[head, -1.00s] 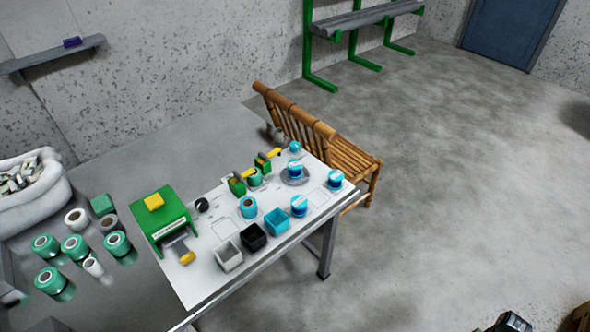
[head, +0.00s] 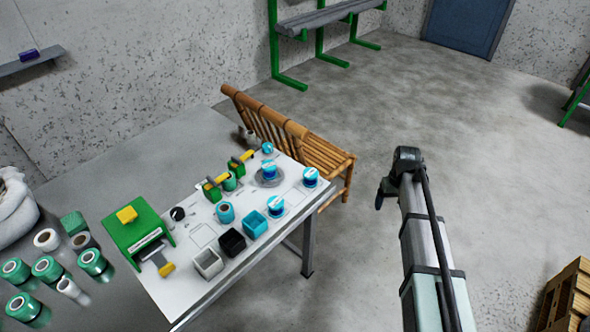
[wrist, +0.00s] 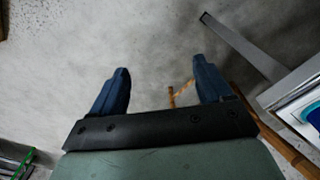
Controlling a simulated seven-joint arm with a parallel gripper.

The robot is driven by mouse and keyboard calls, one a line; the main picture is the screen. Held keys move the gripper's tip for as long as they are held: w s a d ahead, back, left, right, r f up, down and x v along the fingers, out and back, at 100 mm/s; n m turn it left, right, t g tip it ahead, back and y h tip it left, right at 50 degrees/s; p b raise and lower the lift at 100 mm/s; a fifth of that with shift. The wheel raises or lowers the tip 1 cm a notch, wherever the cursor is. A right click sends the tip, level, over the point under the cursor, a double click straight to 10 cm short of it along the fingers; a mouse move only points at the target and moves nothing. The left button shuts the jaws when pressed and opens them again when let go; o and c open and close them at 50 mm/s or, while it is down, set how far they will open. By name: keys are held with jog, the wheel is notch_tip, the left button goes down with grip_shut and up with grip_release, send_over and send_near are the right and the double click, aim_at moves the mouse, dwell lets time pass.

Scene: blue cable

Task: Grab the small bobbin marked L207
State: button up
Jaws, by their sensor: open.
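Several small blue bobbins stand on the white table (head: 190,295) in the head view. One is on a grey round base (head: 270,170), one is at the right edge (head: 310,177), and one is beside the blue box (head: 276,206). A teal spool (head: 225,212) stands left of them. The marking L207 is too small to read on any. My gripper (wrist: 160,88) is open and empty in the wrist view, over the floor. In the head view it is right of the table, apart from the bobbins. Part of a blue thing (wrist: 312,113) shows at the wrist view's right edge.
White, black and blue open boxes (head: 207,263) line the table's front edge. A green dispenser (head: 138,236) stands at left, with several green spools (head: 47,269) beyond. A bamboo bench (head: 310,152) adjoins the table's far side. A wooden crate (head: 567,297) is at lower right.

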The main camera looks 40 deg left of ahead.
jog(key=s+a+r+n, duration=0.2)
jog(key=s+a+r, duration=0.15)
jog(key=a, duration=0.85)
jog(key=s+a+r+n, duration=0.2)
jog(key=a+r, duration=0.3)
jog(key=a, duration=0.6)
notch_tip(320, 180, up, 8)
jog(key=n, duration=0.4)
send_over(268, 164)
jog(key=f, duration=0.8)
jog(key=shift+w+d+f, duration=0.2)
jog(key=shift+w+f, duration=0.05)
jog(key=shift+s+a+f, duration=0.1)
jog(key=shift+s+f, duration=0.05)
jog(key=shift+f, duration=1.15)
jog(key=shift+s+a+f, duration=0.1)
jog(key=shift+f, duration=1.15)
jog(key=shift+d, duration=0.1)
jog(key=c, duration=1)
